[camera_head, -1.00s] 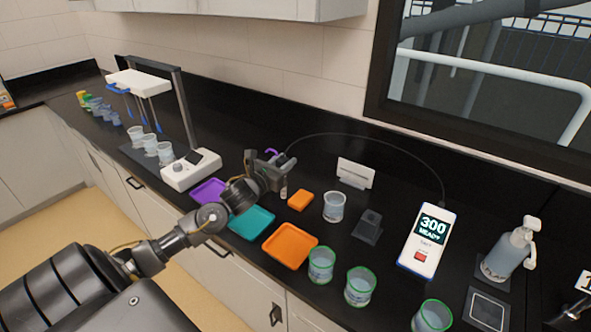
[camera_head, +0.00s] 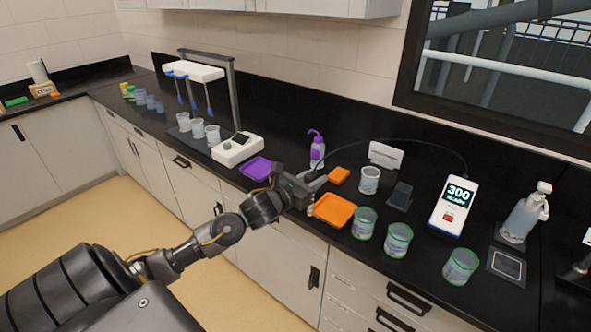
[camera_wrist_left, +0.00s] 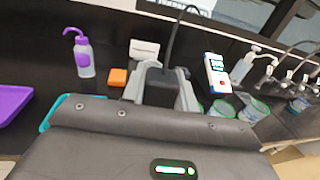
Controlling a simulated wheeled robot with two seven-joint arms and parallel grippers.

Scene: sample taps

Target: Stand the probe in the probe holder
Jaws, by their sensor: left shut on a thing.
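My left gripper (camera_head: 309,190) is shut on the probe in the head view, at the left edge of the orange tray. A small pale end of the probe (camera_head: 311,210) shows below the fingers; the rest is hidden by them. Its dark cable (camera_head: 345,142) runs up and over to the handheld meter (camera_head: 452,205), which shows 300. In the wrist view the cable (camera_wrist_left: 172,45) rises from between the gripper's fingers (camera_wrist_left: 160,85). The dark grey block (camera_head: 399,195), which looks like the probe holder, stands empty to the gripper's right. My right gripper is not in view.
An orange tray (camera_head: 335,210), green-rimmed cups (camera_head: 364,224) and a clear cup (camera_head: 369,180) stand close by. A purple-topped bottle (camera_head: 317,150), orange sponge (camera_head: 339,176) and white card stand (camera_head: 386,155) are behind. A pump bottle (camera_head: 523,215) stands right.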

